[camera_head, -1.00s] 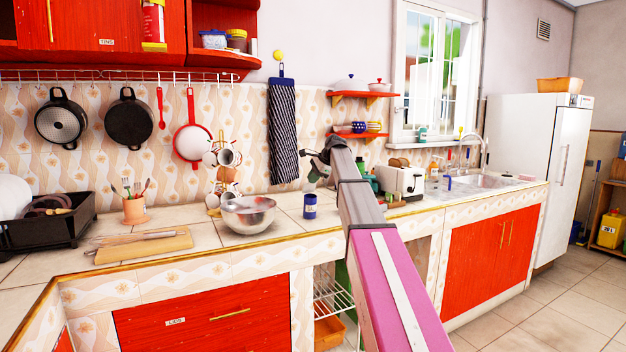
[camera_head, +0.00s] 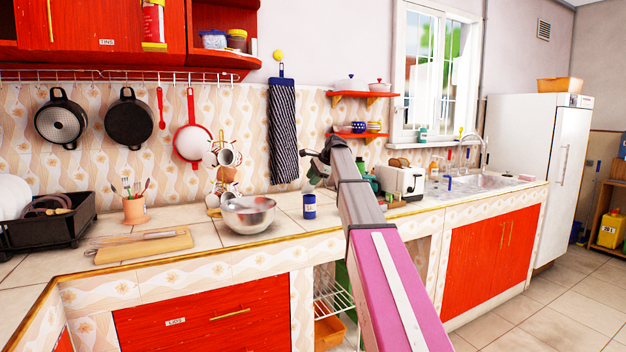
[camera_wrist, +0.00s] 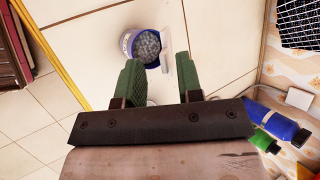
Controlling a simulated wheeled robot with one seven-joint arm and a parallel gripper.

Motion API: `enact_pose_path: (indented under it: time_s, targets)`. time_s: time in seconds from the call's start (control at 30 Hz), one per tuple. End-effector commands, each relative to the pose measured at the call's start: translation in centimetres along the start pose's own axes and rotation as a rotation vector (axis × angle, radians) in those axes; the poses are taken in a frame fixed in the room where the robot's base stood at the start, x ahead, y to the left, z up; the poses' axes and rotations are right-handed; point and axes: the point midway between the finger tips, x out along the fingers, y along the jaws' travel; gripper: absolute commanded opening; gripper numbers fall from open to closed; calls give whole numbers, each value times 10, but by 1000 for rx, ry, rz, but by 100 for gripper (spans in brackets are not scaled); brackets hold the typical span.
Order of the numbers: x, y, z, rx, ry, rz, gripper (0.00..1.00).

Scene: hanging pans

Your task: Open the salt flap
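The salt container is a small blue can (camera_head: 309,206) standing upright on the counter, right of the metal bowl. In the wrist view the blue can (camera_wrist: 128,45) is seen from above, with a grey speckled round surface inside its rim. A pale narrow piece (camera_wrist: 168,56) juts at the rim's right side; I cannot tell for sure if it is the flap. My gripper (camera_wrist: 157,62) has two green fingers spread apart with nothing between them. The can lies just beyond the fingertips, and no contact is clear. In the head view my gripper (camera_head: 319,168) is above the counter behind the can.
A metal bowl (camera_head: 248,215) and a mug stand (camera_head: 226,178) are left of the can. A toaster (camera_head: 402,181) is to the right. A striped towel (camera_head: 284,130) hangs on the wall behind.

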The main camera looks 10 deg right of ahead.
Motion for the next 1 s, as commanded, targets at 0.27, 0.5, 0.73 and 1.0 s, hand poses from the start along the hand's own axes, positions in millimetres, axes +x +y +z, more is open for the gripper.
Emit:
enact_pose_path:
  time_s: [0.27, 0.5, 0.73, 1.0]
  targets:
    - [-2, 0, 0, 0, 0, 0, 33]
    - [-31, 0, 0, 0, 1, -2, 33]
    - [-74, 0, 0, 0, 1, -1, 33]
    - [-104, 0, 0, 0, 0, 0, 33]
